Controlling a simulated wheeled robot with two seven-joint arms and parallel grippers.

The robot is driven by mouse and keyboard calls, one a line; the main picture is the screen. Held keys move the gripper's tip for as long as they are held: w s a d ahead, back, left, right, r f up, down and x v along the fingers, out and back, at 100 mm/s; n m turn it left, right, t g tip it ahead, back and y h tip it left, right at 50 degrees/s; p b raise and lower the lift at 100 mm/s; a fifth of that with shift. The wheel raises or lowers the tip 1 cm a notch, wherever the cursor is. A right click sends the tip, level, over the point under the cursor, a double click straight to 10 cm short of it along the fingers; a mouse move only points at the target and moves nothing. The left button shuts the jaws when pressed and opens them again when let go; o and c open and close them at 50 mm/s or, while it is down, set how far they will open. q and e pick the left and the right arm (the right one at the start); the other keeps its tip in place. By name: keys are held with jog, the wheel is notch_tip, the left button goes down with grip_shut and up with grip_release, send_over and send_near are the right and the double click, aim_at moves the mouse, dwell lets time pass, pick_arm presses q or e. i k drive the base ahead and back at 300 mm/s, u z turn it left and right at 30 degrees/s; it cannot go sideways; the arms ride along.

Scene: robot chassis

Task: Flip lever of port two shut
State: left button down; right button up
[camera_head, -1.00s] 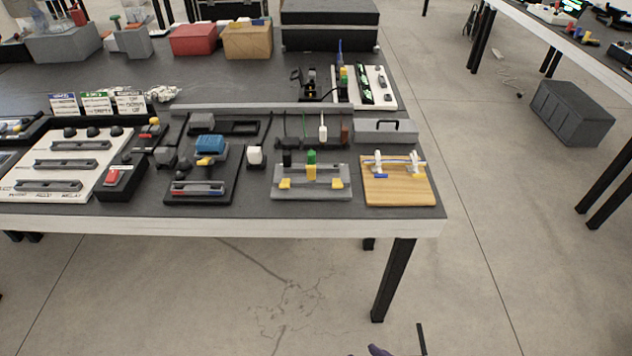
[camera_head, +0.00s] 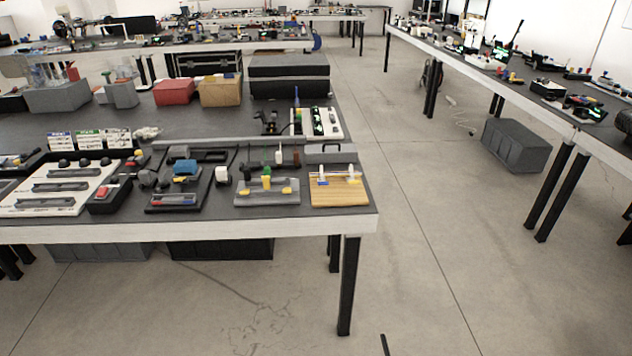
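No port number can be read, so I cannot tell which fixture is port two. Near the table's front edge stand a grey board with a yellow upright part and yellow end blocks (camera_head: 267,194), and a wooden board (camera_head: 340,192) with white upright parts and blue pieces. To their left are a dark fixture with a blue block (camera_head: 184,178) and a white panel (camera_head: 60,188) with grey slotted bars and dark knobs. Lever positions are too small to tell. Neither gripper can be made out; a thin dark piece shows at the bottom edge, unidentified.
The fixtures stand on a dark table (camera_head: 205,230) whose right front corner has a black leg (camera_head: 347,285). Red (camera_head: 174,91) and tan (camera_head: 220,90) boxes stand farther back. A grey crate (camera_head: 516,145) sits on the floor at right. The floor in front is open.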

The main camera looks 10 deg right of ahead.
aim_at(266, 179)
jog(key=z, duration=1.2)
jog(key=i, duration=4.95)
jog(key=u, duration=4.75)
jog(key=i, duration=0.5)
jog(key=z, duration=1.2)
